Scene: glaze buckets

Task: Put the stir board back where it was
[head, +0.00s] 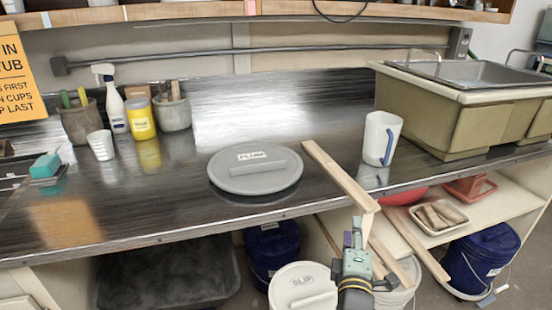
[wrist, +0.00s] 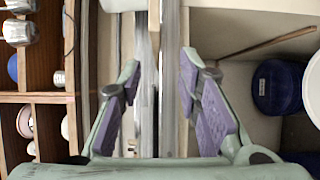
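A long pale wooden board, which looks like the stir board (head: 338,174), lies on the dark counter (head: 130,190) and sticks out over its front edge. My gripper (head: 356,240) is just in front of and below the board's near end. In the wrist view my gripper (wrist: 163,108) has its purple finger pads well apart, with no object visibly clamped between them. A round grey lid (head: 255,172) with a label and handle lies left of the board. Below the counter, a white bucket marked SLIP (head: 302,284) stands left of my gripper.
A white pitcher (head: 381,138) stands right of the board, before a sink basin (head: 470,105). Other wooden strips (head: 425,252) slope below the counter near a pale bucket (head: 397,294). Blue buckets (head: 483,255) stand underneath. Cups and bottles (head: 142,118) fill the back left. The counter's centre back is clear.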

